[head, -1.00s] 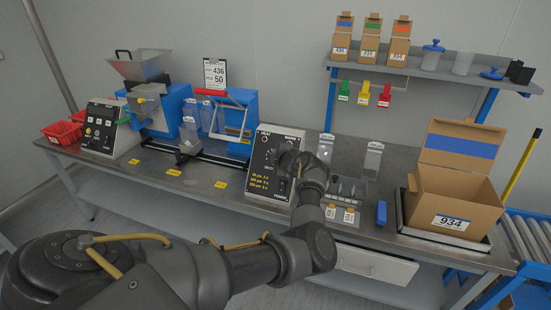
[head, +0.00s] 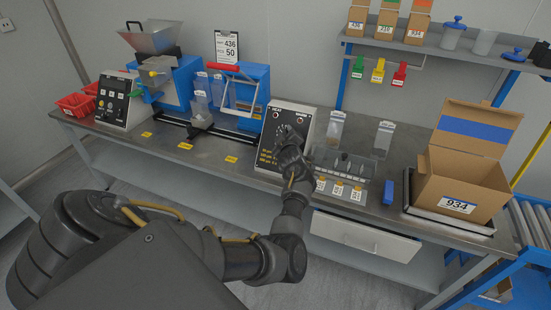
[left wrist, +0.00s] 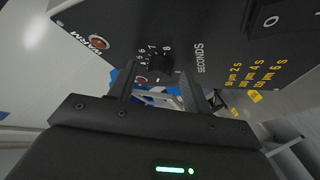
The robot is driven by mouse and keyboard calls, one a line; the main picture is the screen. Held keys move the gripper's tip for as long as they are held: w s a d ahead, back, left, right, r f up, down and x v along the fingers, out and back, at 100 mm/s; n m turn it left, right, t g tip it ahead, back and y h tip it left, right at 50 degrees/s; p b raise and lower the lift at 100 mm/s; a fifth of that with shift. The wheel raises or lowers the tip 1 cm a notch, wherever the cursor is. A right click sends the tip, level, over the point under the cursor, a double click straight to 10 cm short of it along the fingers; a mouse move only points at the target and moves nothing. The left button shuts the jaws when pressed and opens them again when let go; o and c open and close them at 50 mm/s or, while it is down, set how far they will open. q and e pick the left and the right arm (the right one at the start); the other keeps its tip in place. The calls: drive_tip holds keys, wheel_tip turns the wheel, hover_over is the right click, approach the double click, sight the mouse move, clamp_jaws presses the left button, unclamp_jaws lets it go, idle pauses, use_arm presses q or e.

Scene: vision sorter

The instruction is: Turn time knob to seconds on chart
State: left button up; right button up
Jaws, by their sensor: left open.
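The sealer's dark control panel (head: 271,140) stands mid-bench in the head view. My left gripper (head: 289,140) is in front of it and hides its dial. In the left wrist view, my open left gripper (left wrist: 156,86) has one finger on each side of the small black time knob (left wrist: 159,62); whether they touch it cannot be told. Dial digits 6, 7 and 8 show around the knob, with SECONDS beside it; its pointer is unclear. The yellow chart (left wrist: 256,74) lists 2 s, 4 s and 6 s. A clipboard (head: 228,46) reads 436 and 50. My right gripper is out of view.
A WARM lamp (left wrist: 98,42) and a rocker switch (left wrist: 270,20) are on the panel. A blue press (head: 250,90) stands left of it.

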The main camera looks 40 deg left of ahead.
use_arm(q)
drive_tip(key=m+t, duration=0.1)
drive_tip(key=m, duration=0.1)
drive_tip(key=m+t+h, duration=0.1)
drive_tip(key=m+t, duration=0.1)
drive_tip(key=m, duration=0.1)
drive_tip(key=shift+s+a+f+m, duration=0.3)
drive_tip(key=shift+s+a+f, duration=0.05)
drive_tip(key=m+t+h, duration=0.1)
drive_tip(key=m, duration=0.1)
drive_tip(key=m+t+h+b, duration=0.1)
drive_tip(key=m+h, duration=0.1)
drive_tip(key=m, duration=0.1)
drive_tip(key=m+t+h+b, duration=0.1)
drive_tip(key=m, duration=0.2)
drive_tip(key=shift+s+a+f+h, duration=0.1)
drive_tip(key=shift+a+f+h, duration=0.05)
drive_tip(key=shift+a+h, duration=0.2)
drive_tip(key=b+v, duration=0.1)
drive_tip(key=v, duration=1)
drive_tip(key=s+d+f+m+g+h, duration=0.4)
drive_tip(key=s+d+f+g, duration=0.2)
drive_tip(key=s+d+f, duration=0.5)
drive_tip(key=shift+s+d+m, duration=0.3)
drive_tip(key=shift+s+d, duration=0.2)
drive_tip(key=shift+d, duration=0.65)
